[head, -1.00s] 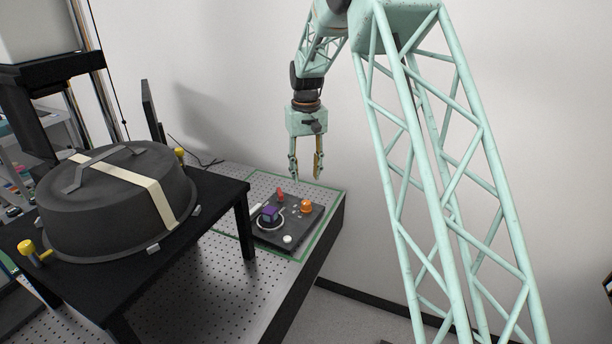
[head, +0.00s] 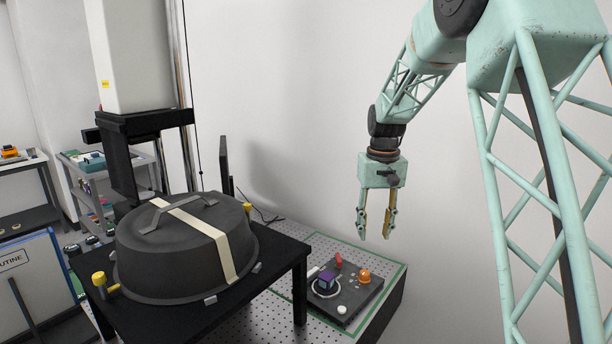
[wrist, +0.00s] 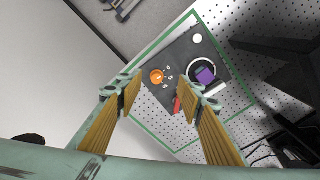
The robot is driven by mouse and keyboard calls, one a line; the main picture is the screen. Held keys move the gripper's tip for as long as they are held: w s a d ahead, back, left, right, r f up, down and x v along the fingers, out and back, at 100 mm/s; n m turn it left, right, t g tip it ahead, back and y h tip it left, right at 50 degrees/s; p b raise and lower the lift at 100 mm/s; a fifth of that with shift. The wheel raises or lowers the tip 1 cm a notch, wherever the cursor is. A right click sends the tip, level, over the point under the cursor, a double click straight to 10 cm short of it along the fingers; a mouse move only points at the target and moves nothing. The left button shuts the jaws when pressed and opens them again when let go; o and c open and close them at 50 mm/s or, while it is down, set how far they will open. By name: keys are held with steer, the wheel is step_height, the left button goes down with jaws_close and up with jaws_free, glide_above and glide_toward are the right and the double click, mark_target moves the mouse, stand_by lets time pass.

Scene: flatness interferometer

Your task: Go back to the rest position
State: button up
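My gripper (head: 375,222) hangs open and empty, fingers pointing down, above the far end of the perforated table. In the wrist view my gripper (wrist: 160,100) has its two wood-coloured fingers spread wide apart with nothing between them. Below it lies a dark plate (head: 352,296) inside a green outline, clear of the fingers. On the plate are an orange knob (head: 364,276), a red piece (head: 338,260), a purple block (head: 327,281) in a white ring and a white round piece (head: 341,309). The orange knob (wrist: 156,76) also shows in the wrist view.
A large dark round cover (head: 185,245) with a pale strap stands on a black table (head: 285,262) to the left. A dark upright panel (head: 225,165) stands behind it. A white wall (head: 310,100) rises behind my arm. Shelves with small items are at far left.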

steer(key=s+r+t+b, duration=0.1)
steer(key=s+r, duration=0.7)
steer(key=s, duration=0.6)
steer(key=s+r+t+b, duration=0.1)
steer(key=s+r, duration=0.6)
steer(key=s, duration=0.6)
steer(key=s+f+b, duration=0.1)
steer(key=s+f, duration=0.1)
steer(key=s, duration=1.2)
steer(key=s+f+t+b, duration=0.1)
steer(key=s+f, duration=0.1)
steer(key=s, duration=1.3)
steer(key=shift+s+m+b, duration=0.15)
steer(key=shift+m+b, duration=0.15)
steer(key=shift+b, duration=0.1)
steer(key=shift+r, duration=0.1)
